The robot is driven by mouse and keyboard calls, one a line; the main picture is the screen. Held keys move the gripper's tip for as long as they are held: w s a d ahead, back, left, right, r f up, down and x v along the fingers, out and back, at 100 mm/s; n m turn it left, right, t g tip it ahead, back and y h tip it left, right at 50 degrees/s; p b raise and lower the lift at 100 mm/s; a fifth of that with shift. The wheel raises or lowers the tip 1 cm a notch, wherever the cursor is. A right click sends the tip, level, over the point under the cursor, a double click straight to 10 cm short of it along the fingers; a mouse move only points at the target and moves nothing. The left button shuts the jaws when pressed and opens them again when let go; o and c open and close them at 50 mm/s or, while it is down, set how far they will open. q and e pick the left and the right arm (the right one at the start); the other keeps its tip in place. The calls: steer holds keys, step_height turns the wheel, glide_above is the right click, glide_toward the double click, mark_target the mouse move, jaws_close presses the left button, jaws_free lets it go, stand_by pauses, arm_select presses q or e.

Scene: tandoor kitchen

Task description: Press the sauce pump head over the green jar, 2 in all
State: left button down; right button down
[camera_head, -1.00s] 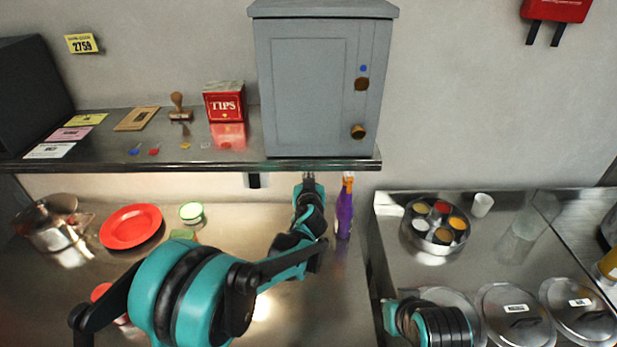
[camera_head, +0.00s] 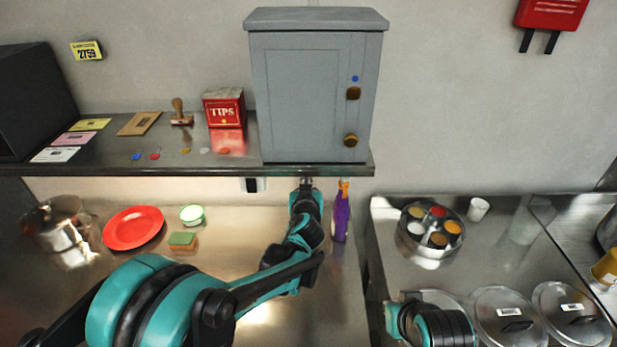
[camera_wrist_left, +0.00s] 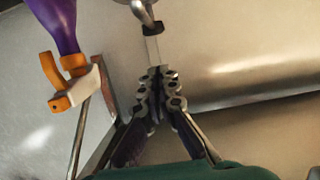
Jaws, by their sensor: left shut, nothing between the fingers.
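My left gripper (camera_head: 306,185) is under the front edge of the wall shelf, left of a purple bottle, in the head view. In the left wrist view its fingers (camera_wrist_left: 157,75) are closed together with nothing between them. Just beyond the tips is a curved metal piece (camera_wrist_left: 145,12) with a dark collar and a pale stem; I cannot tell whether it is the sauce pump head or whether the fingers touch it. A small round green-and-white container (camera_head: 192,215) stands on the left counter; I cannot tell whether it is the green jar. My right gripper is not in view.
The purple bottle (camera_head: 341,218) with an orange top stands close right of my left gripper. The shelf (camera_head: 200,165) overhangs the counter. A red plate (camera_head: 133,228), a sponge (camera_head: 183,241) and a metal pot (camera_head: 62,226) stand left. A round spice tin (camera_head: 431,230) is right.

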arm_select(q)
steer(key=v, duration=0.5)
steer(key=shift+a, duration=0.15)
steer(key=shift+w, duration=0.1)
steer(key=s+a+f+n+g+y+b, duration=0.1)
steer(key=s+a+f+g+y+b, duration=0.2)
steer(key=s+a, duration=1.1)
steer(key=s+a+f+g+h+b, duration=0.1)
steer(key=s+f+g+b, duration=0.1)
steer(key=s+f, duration=0.3)
steer(key=s+a+f+m+g+h+b, duration=0.1)
steer(key=s+f, duration=0.4)
steer(key=s, duration=0.6)
steer(key=shift+s+a+g+h+b, duration=0.45)
steer(key=shift+a+g+h, duration=0.1)
steer(key=shift+g, duration=0.55)
